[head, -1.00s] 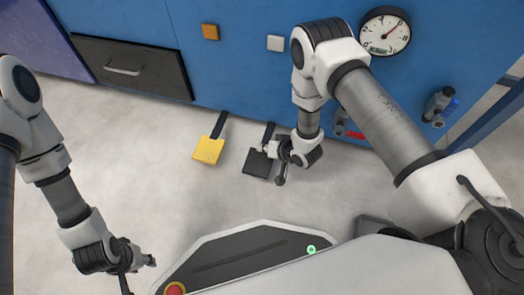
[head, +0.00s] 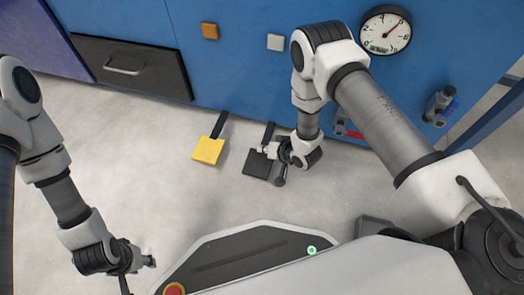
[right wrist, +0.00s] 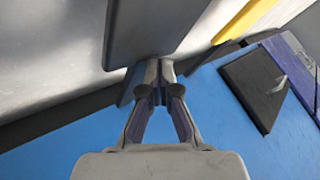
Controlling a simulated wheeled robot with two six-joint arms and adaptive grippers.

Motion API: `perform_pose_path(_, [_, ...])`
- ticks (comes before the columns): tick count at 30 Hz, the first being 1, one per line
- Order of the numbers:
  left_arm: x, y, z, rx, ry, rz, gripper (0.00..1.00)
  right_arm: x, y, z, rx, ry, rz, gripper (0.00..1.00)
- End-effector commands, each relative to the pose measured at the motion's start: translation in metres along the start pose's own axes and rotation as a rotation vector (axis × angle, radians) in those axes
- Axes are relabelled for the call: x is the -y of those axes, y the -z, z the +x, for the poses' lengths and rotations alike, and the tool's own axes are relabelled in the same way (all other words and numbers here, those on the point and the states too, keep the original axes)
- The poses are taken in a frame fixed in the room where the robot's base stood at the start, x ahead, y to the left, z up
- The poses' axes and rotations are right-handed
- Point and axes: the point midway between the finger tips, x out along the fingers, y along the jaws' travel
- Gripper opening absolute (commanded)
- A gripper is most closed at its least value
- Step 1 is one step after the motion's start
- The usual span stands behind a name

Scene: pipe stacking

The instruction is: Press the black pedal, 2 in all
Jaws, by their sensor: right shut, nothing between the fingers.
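The black pedal (head: 257,164) sticks out low from the blue cabinet, to the right of the yellow pedal (head: 208,150). My right gripper (head: 265,149) is at the pedal's upper right part, pointing left. In the right wrist view the shut, empty fingers (right wrist: 154,85) reach the edge of the dark pedal plate (right wrist: 165,28). I cannot tell whether they press it or how far down it is. My left gripper (head: 149,261) hangs low at the left, away from the pedals; its opening is too small to judge.
The blue cabinet (head: 240,75) carries an orange square (head: 210,31), a white square (head: 275,42) and a round gauge (head: 384,30). A dark drawer (head: 130,68) is at the left. A grey and blue fitting (head: 440,105) is at the right. The floor left of the pedals is clear.

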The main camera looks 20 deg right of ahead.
Motion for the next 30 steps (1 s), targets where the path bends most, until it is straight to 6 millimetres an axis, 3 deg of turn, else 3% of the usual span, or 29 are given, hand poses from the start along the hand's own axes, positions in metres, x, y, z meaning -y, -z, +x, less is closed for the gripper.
perform_pose_path(30, [0.0,-0.0001,0.0077,0.0,0.0,0.0,0.4,-0.0069,-0.0076,0.0089,0.002,-0.001,0.001,0.0])
